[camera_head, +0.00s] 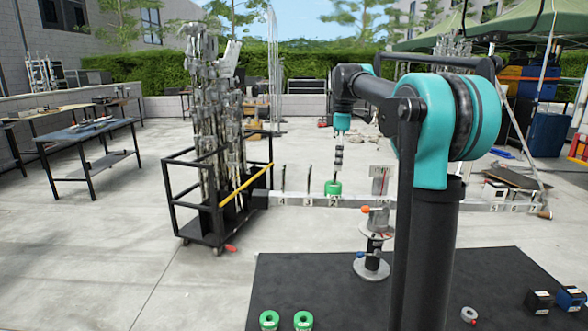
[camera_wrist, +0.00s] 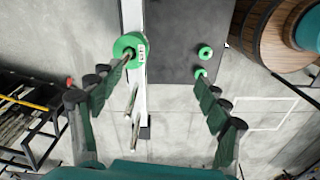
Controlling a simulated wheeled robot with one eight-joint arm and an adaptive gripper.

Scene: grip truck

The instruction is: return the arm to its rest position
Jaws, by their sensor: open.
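My arm comes in from the right in the head view, bends at its elbow and hangs down. My gripper (camera_head: 338,158) points down above the pale numbered beam (camera_head: 304,201). In the wrist view my gripper (camera_wrist: 163,75) has its fingers wide apart with nothing between them. A green ring (camera_head: 333,188) sits around a peg on the beam. In the wrist view this green ring (camera_wrist: 124,42) lies close to the left fingertip; I cannot tell whether they touch.
Two green rings (camera_head: 269,319) (camera_head: 303,319) lie on the black mat (camera_head: 290,275). A round-based stand (camera_head: 371,267) stands beside the beam. A black cart (camera_head: 199,235) with metal parts is left of it. Dark and blue boxes (camera_head: 570,299) sit at right.

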